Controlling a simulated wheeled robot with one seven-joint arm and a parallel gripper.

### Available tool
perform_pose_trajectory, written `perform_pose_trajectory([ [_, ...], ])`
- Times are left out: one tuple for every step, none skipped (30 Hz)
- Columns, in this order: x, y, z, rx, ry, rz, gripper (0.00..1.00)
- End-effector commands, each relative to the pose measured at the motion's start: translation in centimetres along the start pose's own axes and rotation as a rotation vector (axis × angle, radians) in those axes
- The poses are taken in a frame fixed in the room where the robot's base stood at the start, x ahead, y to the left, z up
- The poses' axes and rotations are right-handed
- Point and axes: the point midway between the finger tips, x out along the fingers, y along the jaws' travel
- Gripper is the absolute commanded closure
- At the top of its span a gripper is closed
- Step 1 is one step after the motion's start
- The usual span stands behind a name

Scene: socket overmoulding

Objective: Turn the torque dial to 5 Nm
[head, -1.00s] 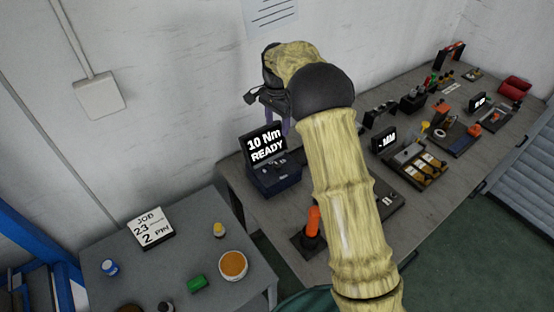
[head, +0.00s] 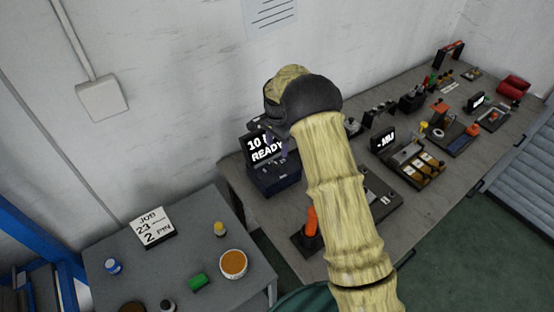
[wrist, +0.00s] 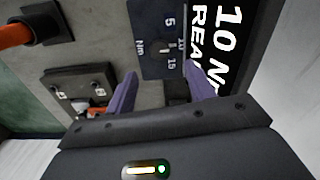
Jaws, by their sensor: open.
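The torque controller (head: 276,180) is a dark blue box on the long bench, with a black screen (head: 264,148) reading 10 Nm READY, partly hidden by my arm in the head view. In the wrist view the dial panel (wrist: 150,22) shows marks 5, 10 and 15 and the label Nm. The small pale torque dial (wrist: 165,49) points toward the 10 mark. My gripper (wrist: 160,88) has two purple fingers, apart and empty, just short of the dial. In the head view the fingers are mostly hidden by my wrist.
An orange-handled tool (head: 311,222) stands in a dark holder in front of the controller. Fixtures and a second display (head: 383,140) fill the bench to the right. A side table (head: 180,255) at left carries a job card (head: 153,228), bowl (head: 233,264) and small bottles.

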Motion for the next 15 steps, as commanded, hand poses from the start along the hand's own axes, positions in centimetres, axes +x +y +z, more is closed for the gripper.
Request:
perform_pose_trajectory([
  [0.9,0.1,0.0,0.000,-0.003,0.004,0.46],
  [1.4,0.1,0.0,0.000,-0.002,0.004,0.46],
  [2.1,0.1,0.1,0.000,-0.003,0.005,0.46],
  [2.6,0.1,0.1,0.000,-0.003,0.004,0.46],
  [3.2,0.1,0.1,0.000,-0.002,0.004,0.46],
  [3.9,0.1,0.1,0.000,-0.003,0.005,0.46],
  [4.4,0.1,0.1,0.000,-0.003,0.003,0.46],
  [4.9,0.1,0.1,0.000,-0.003,0.004,0.46],
  [5.6,0.1,0.1,0.000,-0.003,0.004,0.46],
  [6.0,0.1,0.1,0.000,-0.002,0.003,0.46],
  [6.5,0.1,0.0,0.000,-0.002,0.003,0.46],
  [6.9,0.0,0.0,0.000,-0.002,0.002,0.46],
  [7.3,0.0,0.0,0.000,-0.001,0.002,0.46],
  [7.6,0.0,0.0,0.000,-0.001,0.001,0.46],
  [7.8,0.0,0.0,0.000,-0.001,0.001,0.46],
])
